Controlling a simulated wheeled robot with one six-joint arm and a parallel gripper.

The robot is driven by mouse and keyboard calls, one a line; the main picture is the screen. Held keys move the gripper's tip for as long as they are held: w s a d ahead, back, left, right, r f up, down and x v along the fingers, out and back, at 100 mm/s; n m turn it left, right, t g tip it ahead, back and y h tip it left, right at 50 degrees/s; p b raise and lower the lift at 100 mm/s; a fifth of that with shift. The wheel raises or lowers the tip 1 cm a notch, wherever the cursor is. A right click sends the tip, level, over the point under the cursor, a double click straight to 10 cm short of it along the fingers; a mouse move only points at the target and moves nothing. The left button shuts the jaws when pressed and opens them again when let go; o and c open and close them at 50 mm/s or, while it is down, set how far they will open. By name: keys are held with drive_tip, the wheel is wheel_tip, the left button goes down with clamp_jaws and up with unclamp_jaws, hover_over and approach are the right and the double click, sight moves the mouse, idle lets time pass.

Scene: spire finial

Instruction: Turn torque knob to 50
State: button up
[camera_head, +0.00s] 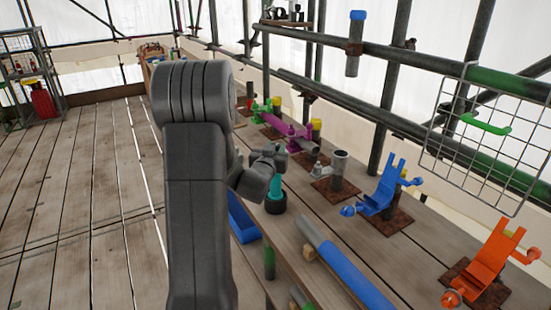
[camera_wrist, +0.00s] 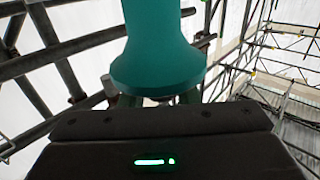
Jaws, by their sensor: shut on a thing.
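A teal piece (camera_head: 275,187) with a black round end (camera_head: 275,204) stands upright beside the bench's left edge in the head view. I cannot tell for sure whether it is the torque knob, and no scale or number is readable. My gripper (camera_head: 273,176) is shut on the teal piece, near its upper part. In the wrist view the teal piece (camera_wrist: 158,55) is large and flares out towards my gripper. The fingertips are mostly hidden there behind the dark gripper body and the teal piece.
A blue bin (camera_head: 242,218) is below left of the gripper. On the bench are a grey upright tube (camera_head: 339,170), a blue bracket (camera_head: 381,193), an orange bracket (camera_head: 489,262) and a blue-and-grey pipe (camera_head: 345,270). A wire basket (camera_head: 490,140) hangs at right. The plank floor at left is clear.

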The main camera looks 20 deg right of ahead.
drive_tip(key=shift+n+y+b, duration=0.3)
drive_tip(key=o, duration=0.9)
drive_tip(key=shift+o, duration=0.2)
drive_tip(key=shift+s+a, duration=0.45)
drive_tip(key=shift+s, duration=0.05)
drive_tip(key=b+v, duration=0.3)
drive_tip(key=v, duration=0.9)
drive_tip(key=shift+s+a, duration=0.15)
drive_tip(key=shift+s, duration=0.1)
drive_tip(key=shift+w+f, duration=0.1)
drive_tip(key=shift+f, duration=0.05)
